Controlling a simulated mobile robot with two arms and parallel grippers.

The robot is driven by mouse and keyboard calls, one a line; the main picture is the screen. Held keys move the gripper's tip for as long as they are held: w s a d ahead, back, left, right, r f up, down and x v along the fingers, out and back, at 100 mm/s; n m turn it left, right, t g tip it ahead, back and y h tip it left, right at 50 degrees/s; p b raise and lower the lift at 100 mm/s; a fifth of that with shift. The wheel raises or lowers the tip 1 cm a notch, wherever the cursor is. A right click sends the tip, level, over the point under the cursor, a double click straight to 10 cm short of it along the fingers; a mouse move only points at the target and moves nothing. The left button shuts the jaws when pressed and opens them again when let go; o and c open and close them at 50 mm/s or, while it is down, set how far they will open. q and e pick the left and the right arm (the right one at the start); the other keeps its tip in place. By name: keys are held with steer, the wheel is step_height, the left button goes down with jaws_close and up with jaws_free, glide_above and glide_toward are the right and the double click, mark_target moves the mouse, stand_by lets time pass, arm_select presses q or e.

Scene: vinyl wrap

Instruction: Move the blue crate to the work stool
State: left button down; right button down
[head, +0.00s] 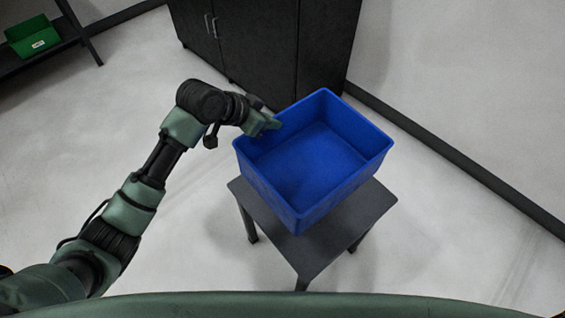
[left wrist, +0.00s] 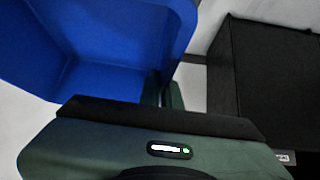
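The blue crate (head: 318,160) is an open, empty box in the head view. It is upright over the dark grey work stool (head: 315,252) and appears to rest on its top, though I cannot see the contact underneath. My left gripper (head: 272,125) is at the crate's far left rim. In the left wrist view its two fingers (left wrist: 162,92) stand close together on either side of the wall of the crate (left wrist: 105,40), pinching it. My right gripper is in neither view.
A dark cabinet (head: 265,45) stands right behind the crate and stool. A shelf (head: 60,42) with a green bin (head: 32,37) is at the far left. A dark baseboard (head: 450,155) runs along the right. The floor around the stool is clear.

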mark_target(247, 153)
arm_select(q)
step_height(247, 153, down, 14)
steer(key=shift+w+f+b, duration=0.1)
steer(key=shift+f+b, duration=0.1)
steer(key=shift+b, duration=0.35)
steer(key=c, duration=2)
jaws_free()
steer(key=shift+f, duration=0.15)
steer(key=o, duration=0.4)
steer(key=shift+c, duration=0.2)
steer(key=p+v, duration=0.1)
steer(key=v, duration=1.1)
